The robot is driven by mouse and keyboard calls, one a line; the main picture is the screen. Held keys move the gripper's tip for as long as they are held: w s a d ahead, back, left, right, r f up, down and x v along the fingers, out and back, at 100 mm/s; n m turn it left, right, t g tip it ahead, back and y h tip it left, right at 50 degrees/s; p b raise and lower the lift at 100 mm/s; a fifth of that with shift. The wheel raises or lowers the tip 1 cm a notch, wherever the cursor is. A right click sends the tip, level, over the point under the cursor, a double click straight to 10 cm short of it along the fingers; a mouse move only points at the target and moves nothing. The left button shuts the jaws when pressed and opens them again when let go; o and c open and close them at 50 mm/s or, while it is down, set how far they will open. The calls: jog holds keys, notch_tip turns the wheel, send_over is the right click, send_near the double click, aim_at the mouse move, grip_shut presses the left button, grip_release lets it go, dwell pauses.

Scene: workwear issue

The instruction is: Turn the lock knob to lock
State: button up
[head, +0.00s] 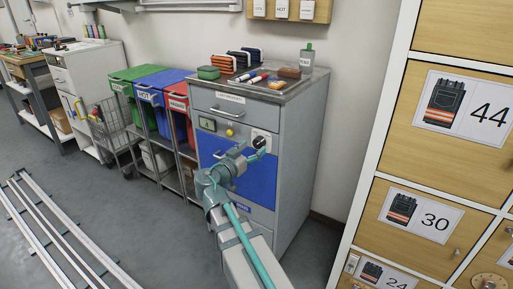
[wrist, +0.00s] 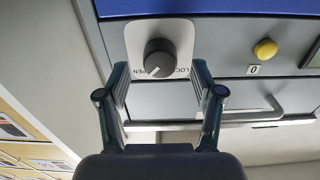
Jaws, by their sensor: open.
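The lock knob (head: 259,142) is a dark round knob on a white plate on the front of a grey cabinet (head: 298,160). In the wrist view, which is upside down, the knob (wrist: 159,57) sits between OPEN and LOCK labels. Its white mark points down-left in the picture, toward OPEN. My gripper (head: 252,156) is in front of the plate. In the wrist view my gripper (wrist: 160,82) is open, with one finger on each side of the knob and gaps between. I cannot tell how far the fingertips are from the plate.
A yellow button (head: 229,132) and a drawer handle (head: 226,111) are near the knob. The cabinet top holds a tray (head: 253,89) of small items. Coloured bins (head: 150,88) stand to the left. Wooden lockers (head: 440,160) stand close on the right.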

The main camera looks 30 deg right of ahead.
aim_at(257, 145)
jog(key=shift+x, duration=1.55)
jog(key=c, duration=1.2)
jog(key=shift+o, duration=0.3)
